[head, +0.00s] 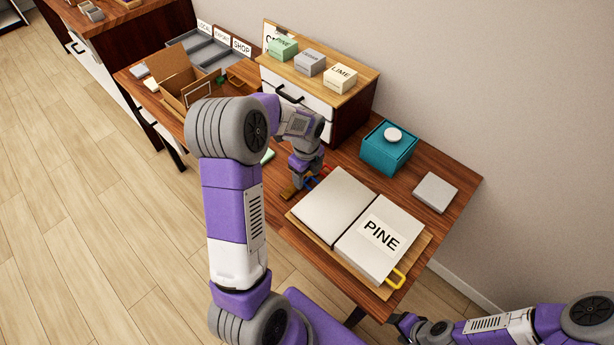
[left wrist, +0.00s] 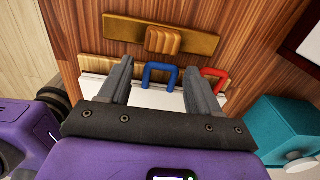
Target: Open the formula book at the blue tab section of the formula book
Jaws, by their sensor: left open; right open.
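The formula book (head: 337,198) lies open on the wooden table, its right-hand page block labelled PINE. A yellow tab (head: 398,278) sticks out at its right edge. In the left wrist view the blue tab (left wrist: 160,69) and red tab (left wrist: 215,73) stick out from the book's edge. My left gripper (head: 303,183) is open at the book's far-left edge; in the left wrist view its fingers (left wrist: 158,78) stand either side of the blue tab, and I cannot tell whether they touch it. My right gripper (head: 404,325) is at the bottom, away from the book.
A wooden block on a brass-coloured plate (left wrist: 190,22) lies beside the book. A teal box (head: 388,148) and a grey block (head: 435,192) stand behind it. A drawer unit (head: 292,98) with labelled boxes, a cardboard box (head: 172,82) and trays stand farther left.

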